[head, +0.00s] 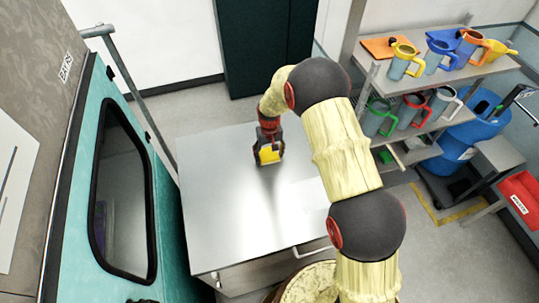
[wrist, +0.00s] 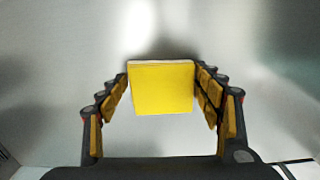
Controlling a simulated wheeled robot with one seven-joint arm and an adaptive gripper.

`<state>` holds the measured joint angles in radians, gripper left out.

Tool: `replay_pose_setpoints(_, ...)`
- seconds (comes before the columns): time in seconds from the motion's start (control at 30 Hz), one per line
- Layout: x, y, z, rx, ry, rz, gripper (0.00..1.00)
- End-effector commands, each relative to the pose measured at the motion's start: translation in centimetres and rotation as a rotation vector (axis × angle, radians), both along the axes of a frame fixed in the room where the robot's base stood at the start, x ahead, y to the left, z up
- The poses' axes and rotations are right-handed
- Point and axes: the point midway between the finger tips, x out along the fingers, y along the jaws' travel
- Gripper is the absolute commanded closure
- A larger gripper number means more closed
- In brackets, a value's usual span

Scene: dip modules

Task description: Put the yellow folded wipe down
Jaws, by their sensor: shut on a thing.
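The yellow folded wipe (wrist: 161,88) is a flat square block held between my gripper's fingers in the wrist view. My gripper (wrist: 161,92) is shut on it, with finger pads on its left and right sides. In the head view, my gripper (head: 268,152) points down over the metal table (head: 225,215), with the yellow wipe (head: 269,155) showing at its tip. A dark shadow or reflection lies close by on the table top. I cannot tell whether the wipe touches the table.
The table top around my gripper is clear. A teal cabin with a dark window (head: 122,190) stands on the left. A shelf rack (head: 425,75) with several coloured mugs is at the upper right. A blue barrel (head: 465,130) and a red bin (head: 520,197) are at the right.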

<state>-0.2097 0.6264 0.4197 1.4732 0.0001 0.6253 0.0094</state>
Motion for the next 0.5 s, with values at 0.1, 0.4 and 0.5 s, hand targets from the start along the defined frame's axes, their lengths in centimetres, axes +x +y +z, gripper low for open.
replay_pose_setpoints(0.1,-0.02,0.00,-0.38,0.000,0.000,0.000,0.58)
replay_pose_setpoints(0.4,-0.02,0.00,-0.27,0.000,0.000,0.000,0.18)
replay_pose_setpoints(0.5,-0.02,0.00,-0.27,0.000,0.000,0.000,0.16)
